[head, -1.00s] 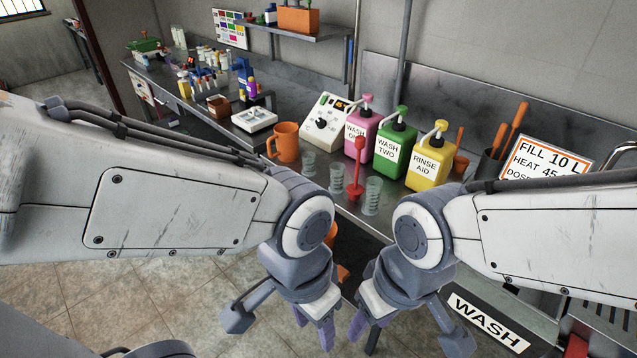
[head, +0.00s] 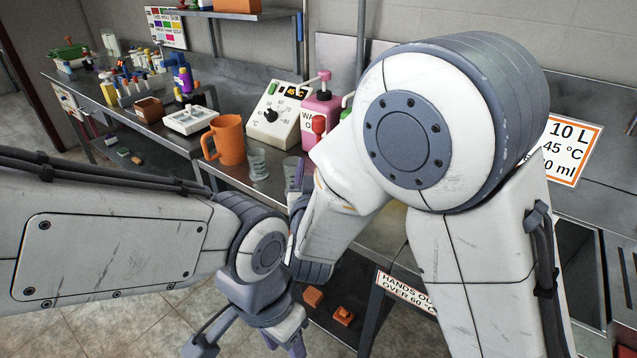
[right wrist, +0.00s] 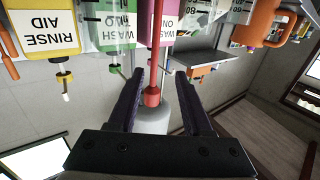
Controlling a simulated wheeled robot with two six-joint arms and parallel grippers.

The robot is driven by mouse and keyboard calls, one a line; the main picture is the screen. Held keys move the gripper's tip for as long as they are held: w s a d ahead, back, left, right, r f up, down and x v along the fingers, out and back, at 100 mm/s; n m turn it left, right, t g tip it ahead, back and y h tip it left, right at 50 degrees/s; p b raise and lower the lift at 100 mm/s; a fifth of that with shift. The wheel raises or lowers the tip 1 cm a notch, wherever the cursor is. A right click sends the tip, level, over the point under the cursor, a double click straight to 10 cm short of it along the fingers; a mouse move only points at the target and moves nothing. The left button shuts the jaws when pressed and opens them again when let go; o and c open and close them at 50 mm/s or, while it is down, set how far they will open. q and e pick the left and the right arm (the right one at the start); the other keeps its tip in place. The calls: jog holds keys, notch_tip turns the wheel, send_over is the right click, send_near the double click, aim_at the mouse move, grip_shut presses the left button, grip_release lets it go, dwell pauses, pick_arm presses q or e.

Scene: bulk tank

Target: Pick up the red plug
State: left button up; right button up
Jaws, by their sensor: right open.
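The red plug has a thin upright stem with a rounded red knob on top. In the head view only its knob (head: 318,124) shows, in front of the pink bottle; my right arm hides the rest. The right wrist view is upside down and shows its red stem and knob (right wrist: 153,96) between the two dark fingers of my right gripper (right wrist: 159,73). That gripper is open, with space beside the stem on both sides. In the head view the right gripper (head: 298,178) is mostly hidden. My left gripper (head: 285,343) hangs low before the bench, partly cut off.
An orange mug (head: 229,140) and a clear cup (head: 258,163) stand left of the plug. A white dial box (head: 272,115) and pink pump bottle (head: 322,105) stand behind. Green and yellow bottles (right wrist: 50,30) are close by. Orange pieces (head: 343,316) lie below the bench.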

aim_at(319, 144)
jog(key=w+d+p, duration=0.1)
jog(key=w, duration=0.9)
grip_shut()
dwell(1.3)
